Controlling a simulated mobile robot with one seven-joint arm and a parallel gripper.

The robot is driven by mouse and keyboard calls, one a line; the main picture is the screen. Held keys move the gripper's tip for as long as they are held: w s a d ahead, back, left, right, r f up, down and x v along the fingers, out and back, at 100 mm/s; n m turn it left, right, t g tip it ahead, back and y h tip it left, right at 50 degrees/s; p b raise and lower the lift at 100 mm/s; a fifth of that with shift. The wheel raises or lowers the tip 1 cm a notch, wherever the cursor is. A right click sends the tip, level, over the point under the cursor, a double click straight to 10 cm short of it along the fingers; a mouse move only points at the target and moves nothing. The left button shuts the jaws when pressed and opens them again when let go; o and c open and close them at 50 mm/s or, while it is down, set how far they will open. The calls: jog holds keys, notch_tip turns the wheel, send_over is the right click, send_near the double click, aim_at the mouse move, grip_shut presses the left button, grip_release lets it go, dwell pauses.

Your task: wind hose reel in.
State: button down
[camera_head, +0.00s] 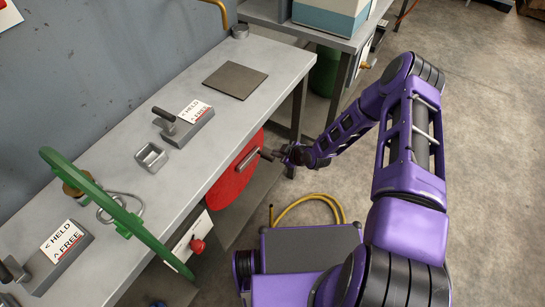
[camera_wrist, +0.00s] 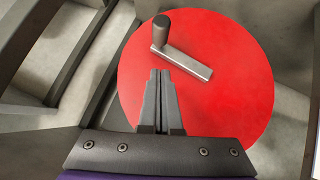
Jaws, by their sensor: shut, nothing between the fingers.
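The hose reel shows as a red round flange (camera_head: 233,178) at the front edge of the workbench, partly under the top. In the wrist view the red flange (camera_wrist: 225,110) carries a grey crank arm (camera_wrist: 188,64) with an upright cylindrical handle (camera_wrist: 161,28). The crank (camera_head: 247,159) also shows in the head view. My gripper (camera_head: 277,154) is to the right of the reel, close to the crank handle. In the wrist view my gripper (camera_wrist: 160,75) is shut and empty, its fingertips just below the handle in the picture. I cannot tell whether they touch it.
A yellow hose (camera_head: 310,197) lies on the floor below the reel. A red knob (camera_head: 197,246) sticks out at the bench front. Floor at right is clear.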

jog(key=b, duration=0.1)
send_near(268, 156)
jog(key=a+r+x, duration=0.1)
jog(key=x, duration=0.4)
jog(key=shift+w+d+f, duration=0.15)
jog(key=shift+f, duration=0.2)
jog(key=shift+w+d+f, duration=0.15)
jog(key=shift+w+f, duration=0.05)
jog(key=shift+f, duration=0.2)
